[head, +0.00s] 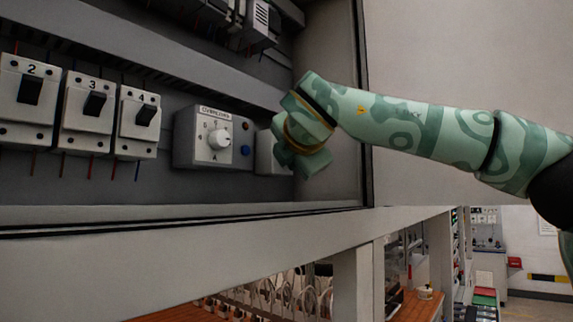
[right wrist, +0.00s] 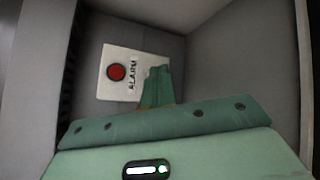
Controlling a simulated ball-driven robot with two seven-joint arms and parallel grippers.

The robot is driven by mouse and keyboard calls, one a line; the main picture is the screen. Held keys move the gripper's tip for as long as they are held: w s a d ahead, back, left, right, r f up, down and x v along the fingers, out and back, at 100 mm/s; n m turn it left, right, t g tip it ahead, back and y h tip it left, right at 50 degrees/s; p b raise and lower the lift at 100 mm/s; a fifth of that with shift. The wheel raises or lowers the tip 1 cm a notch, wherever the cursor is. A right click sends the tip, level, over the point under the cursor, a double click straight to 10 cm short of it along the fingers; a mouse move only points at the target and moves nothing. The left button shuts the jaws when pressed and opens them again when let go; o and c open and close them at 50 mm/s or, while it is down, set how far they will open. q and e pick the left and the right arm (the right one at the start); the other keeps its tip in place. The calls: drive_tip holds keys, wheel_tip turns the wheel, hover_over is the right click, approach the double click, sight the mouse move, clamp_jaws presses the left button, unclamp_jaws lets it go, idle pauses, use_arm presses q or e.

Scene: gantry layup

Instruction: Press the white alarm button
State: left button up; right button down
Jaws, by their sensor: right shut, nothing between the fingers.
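The alarm box is a white plate marked ALARM with a round red button (right wrist: 117,72). It shows in the right wrist view (right wrist: 124,61), on the grey cabinet's back wall. In the head view the alarm box (head: 264,152) is partly hidden behind my right gripper (head: 287,158). The right gripper's fingers (right wrist: 157,86) are shut and empty. In the right wrist view they overlap the plate's edge beside the lettering, to the right of the red button. I cannot tell whether they touch the plate. My left gripper is not in view.
Breakers numbered 2 (head: 28,92), 3 and 4 sit further left. The cabinet's side wall (head: 335,60) is close on the right.

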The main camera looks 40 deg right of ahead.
drive_tip(key=shift+s, duration=0.1)
drive_tip(key=shift+s+d+f+b, duration=0.15)
drive_tip(key=shift+s+b, duration=0.1)
drive_tip(key=shift+b, duration=0.25)
drive_tip(key=shift+s+b, duration=0.3)
drive_tip(key=shift+s, duration=0.05)
drive_tip(key=shift+s, duration=0.1)
drive_tip(key=shift+s+d+b, duration=0.15)
drive_tip(key=shift+s+b, duration=0.1)
drive_tip(key=shift+b, duration=0.05)
drive_tip(key=s+b, duration=0.1)
drive_tip(key=s+d+b, duration=0.1)
drive_tip(key=s, duration=0.1)
drive_tip(key=shift+s, duration=0.2)
drive_tip(key=shift+s+d, duration=0.1)
drive_tip(key=shift+s, duration=0.3)
